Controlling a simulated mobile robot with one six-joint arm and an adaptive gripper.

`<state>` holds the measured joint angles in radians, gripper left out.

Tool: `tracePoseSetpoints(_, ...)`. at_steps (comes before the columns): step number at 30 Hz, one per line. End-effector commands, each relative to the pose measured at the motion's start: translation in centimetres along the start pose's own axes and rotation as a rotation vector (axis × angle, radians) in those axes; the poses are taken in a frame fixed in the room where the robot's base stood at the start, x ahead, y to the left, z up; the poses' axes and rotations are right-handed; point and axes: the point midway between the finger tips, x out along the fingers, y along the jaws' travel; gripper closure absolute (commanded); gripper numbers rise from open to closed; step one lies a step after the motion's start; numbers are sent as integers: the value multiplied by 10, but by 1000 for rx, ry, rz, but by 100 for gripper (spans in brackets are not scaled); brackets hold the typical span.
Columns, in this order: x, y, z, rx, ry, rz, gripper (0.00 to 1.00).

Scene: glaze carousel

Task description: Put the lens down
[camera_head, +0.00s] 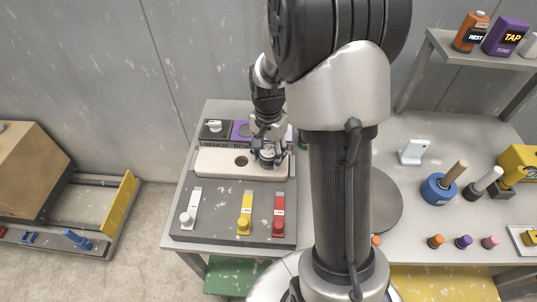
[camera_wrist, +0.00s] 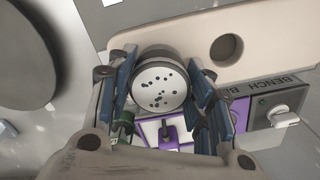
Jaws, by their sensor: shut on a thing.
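The lens (camera_wrist: 159,86) is a round piece with a dark rim and a pale face with dark specks. It sits between the blue-grey fingers of my gripper (camera_wrist: 161,65), which is shut on it. In the head view my gripper (camera_head: 268,150) points down at the right part of a cream block (camera_head: 215,163) with rounded ends. The lens is mostly hidden there by the fingers. The block also shows in the wrist view (camera_wrist: 275,35), close beside the lens, with an empty round dark hole. I cannot tell whether the lens touches the block.
White, yellow (camera_head: 245,226) and red (camera_head: 279,222) levers stand on a dark panel in front of the block. A dark box with a white knob (camera_head: 215,126) and a purple panel lie behind it. A grey disc (camera_head: 385,208) and several stampers are to the right.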

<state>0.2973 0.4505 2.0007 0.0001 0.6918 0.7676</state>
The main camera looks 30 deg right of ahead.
Motion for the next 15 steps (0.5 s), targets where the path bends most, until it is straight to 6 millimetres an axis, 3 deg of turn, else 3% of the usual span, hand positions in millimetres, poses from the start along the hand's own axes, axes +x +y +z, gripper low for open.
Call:
tracePoseSetpoints(10,3,0,0,0,2,-2,79)
tracePoseSetpoints(11,2,0,0,0,2,-2,51)
tracePoseSetpoints(15,2,0,0,0,2,-1,42)
